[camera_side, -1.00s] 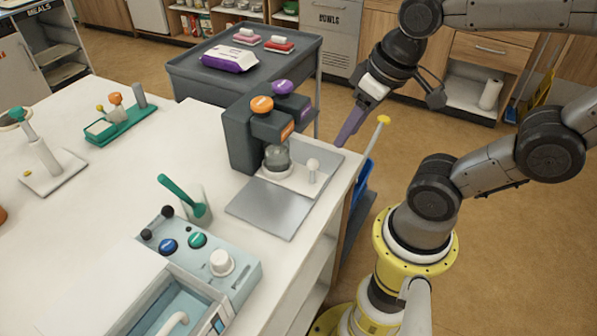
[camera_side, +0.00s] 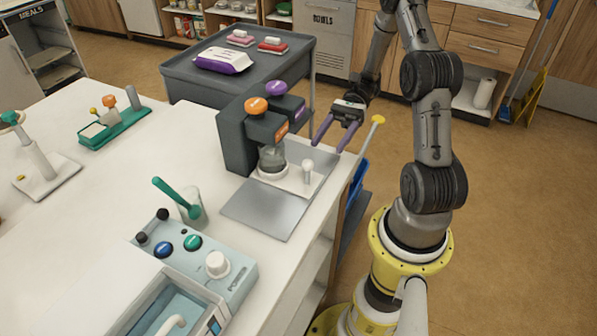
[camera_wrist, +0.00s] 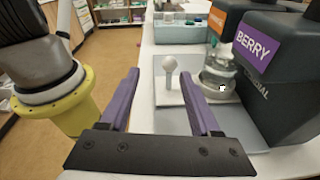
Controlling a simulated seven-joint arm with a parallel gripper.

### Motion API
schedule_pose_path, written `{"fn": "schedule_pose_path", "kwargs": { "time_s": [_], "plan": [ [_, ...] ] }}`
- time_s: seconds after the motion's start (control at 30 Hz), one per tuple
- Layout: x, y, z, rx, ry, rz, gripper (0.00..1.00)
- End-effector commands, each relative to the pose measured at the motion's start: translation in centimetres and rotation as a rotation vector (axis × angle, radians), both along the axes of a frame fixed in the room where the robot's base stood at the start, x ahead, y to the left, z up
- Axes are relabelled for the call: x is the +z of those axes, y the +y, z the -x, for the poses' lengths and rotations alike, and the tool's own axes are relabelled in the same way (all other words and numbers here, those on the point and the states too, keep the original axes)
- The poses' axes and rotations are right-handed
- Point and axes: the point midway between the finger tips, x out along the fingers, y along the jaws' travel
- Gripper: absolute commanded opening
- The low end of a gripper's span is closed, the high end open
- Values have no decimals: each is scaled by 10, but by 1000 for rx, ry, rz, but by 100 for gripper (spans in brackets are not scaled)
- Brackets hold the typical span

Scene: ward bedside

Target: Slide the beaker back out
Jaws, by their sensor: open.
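The glass beaker (camera_side: 272,158) stands upright on a white sliding base under the dark dispenser (camera_side: 237,142). It also shows in the wrist view (camera_wrist: 219,62), beside the dispenser's BERRY side. The base carries a white round-topped knob (camera_side: 307,167), which shows in the wrist view (camera_wrist: 169,66) left of the beaker. A grey metal plate (camera_side: 262,208) lies in front of the base. My gripper (camera_side: 331,146) is open and empty, with two purple fingers, to the right of the knob and apart from it. In the wrist view the knob appears between the fingers (camera_wrist: 163,88), beyond their tips.
The dispenser has an orange top (camera_side: 256,105) and a purple top (camera_side: 277,88). A yellow-topped rod (camera_side: 378,119) stands right of the table edge. A blue control box (camera_side: 195,255) and a cup with a green-handled tool (camera_side: 192,212) are nearer the camera.

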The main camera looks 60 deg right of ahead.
Motion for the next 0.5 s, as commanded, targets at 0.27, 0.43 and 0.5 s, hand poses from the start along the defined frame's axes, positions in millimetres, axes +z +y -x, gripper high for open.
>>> {"fn": "schedule_pose_path", "kwargs": {
  "time_s": [0.27,0.43,0.5],
  "plan": [
    [-21,-24,1,-157,66,-191,64],
    [-21,-11,-2,-158,68,-197,64],
    [-21,0,-4,-158,70,-197,64]
  ]
}}
